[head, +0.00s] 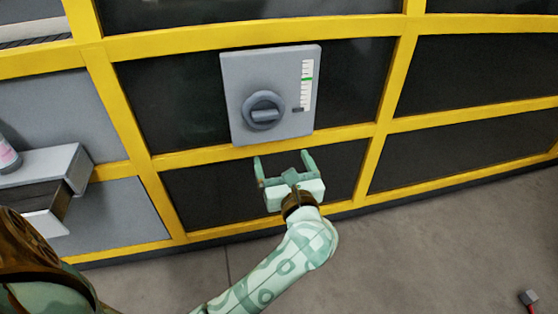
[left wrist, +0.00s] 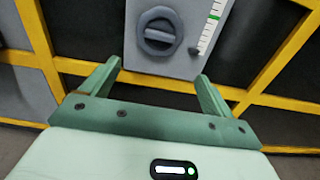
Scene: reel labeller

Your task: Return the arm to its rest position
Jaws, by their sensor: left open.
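My left gripper (head: 282,164) is open and empty in the head view, just below a grey control panel (head: 238,70). My left arm (head: 290,260) reaches up to it from the bottom of the picture. In the left wrist view the two fingers of the gripper (left wrist: 160,82) stand wide apart with nothing between them, and the panel (left wrist: 180,62) is beyond them. The panel carries a dark round knob (head: 263,111), also seen in the left wrist view (left wrist: 157,32). The fingers look apart from the knob. My right gripper is not in view.
A yellow frame (head: 250,36) with dark panes stands behind the panel. At the left a grey open tray or chute (head: 48,165) juts out, with a bottle (head: 8,157) by it. A small grey block with red (head: 529,297) lies on the floor (head: 430,240), which is otherwise clear at right.

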